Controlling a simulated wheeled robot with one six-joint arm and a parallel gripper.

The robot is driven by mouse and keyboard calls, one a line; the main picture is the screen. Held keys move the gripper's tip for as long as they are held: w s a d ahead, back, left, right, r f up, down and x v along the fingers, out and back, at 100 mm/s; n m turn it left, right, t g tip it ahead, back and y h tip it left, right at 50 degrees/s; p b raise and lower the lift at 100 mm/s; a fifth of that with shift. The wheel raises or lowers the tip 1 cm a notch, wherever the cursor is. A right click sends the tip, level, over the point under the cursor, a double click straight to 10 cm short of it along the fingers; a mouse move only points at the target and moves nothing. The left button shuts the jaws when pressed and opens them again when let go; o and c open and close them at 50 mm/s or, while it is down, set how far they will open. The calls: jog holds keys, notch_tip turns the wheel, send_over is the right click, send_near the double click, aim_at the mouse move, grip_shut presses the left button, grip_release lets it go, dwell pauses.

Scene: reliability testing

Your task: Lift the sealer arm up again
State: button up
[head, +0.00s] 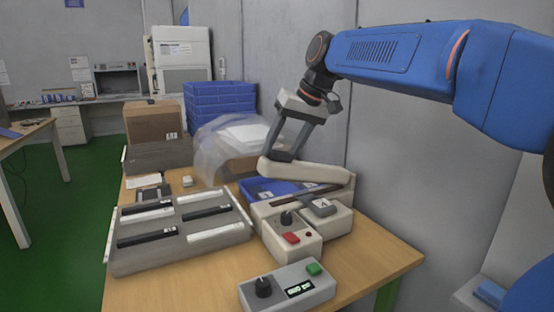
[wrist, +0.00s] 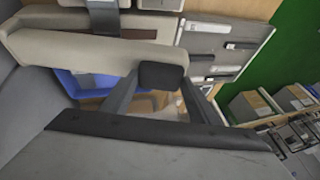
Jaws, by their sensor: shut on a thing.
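The sealer arm (head: 310,174) is a long beige bar above the beige sealer base (head: 340,222) on the table. A gap shows between the bar's left end and the base, with a blue bin behind. My gripper (head: 281,155) is shut on the left end of the sealer arm, reaching down from above. In the wrist view the sealer arm (wrist: 90,48) runs to the left from the dark fingertips of my gripper (wrist: 162,76). The exact contact is hidden by the fingertips.
A control box (head: 290,237) with a knob and red button stands before the sealer. Another box (head: 270,293) with a green button is at the front. A grey fixture tray (head: 180,258) lies left. Clear bags (head: 215,145) and blue crates (head: 220,100) stand behind. A wall (head: 400,185) is at right.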

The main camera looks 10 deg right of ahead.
jog(key=shift+y, duration=0.8)
jog(key=shift+w+d+r, duration=0.2)
jog(key=shift+d+r, duration=0.4)
jog(key=shift+r, duration=0.25)
jog(key=shift+w+d+r, duration=0.2)
jog(key=shift+d+r, duration=0.35)
jog(key=shift+r, duration=0.25)
jog(key=o, duration=1.5)
jog(key=shift+d, duration=0.1)
jog(key=v, duration=1.7)
jog(key=shift+w+d+r, duration=0.2)
jog(key=shift+w+r, duration=0.05)
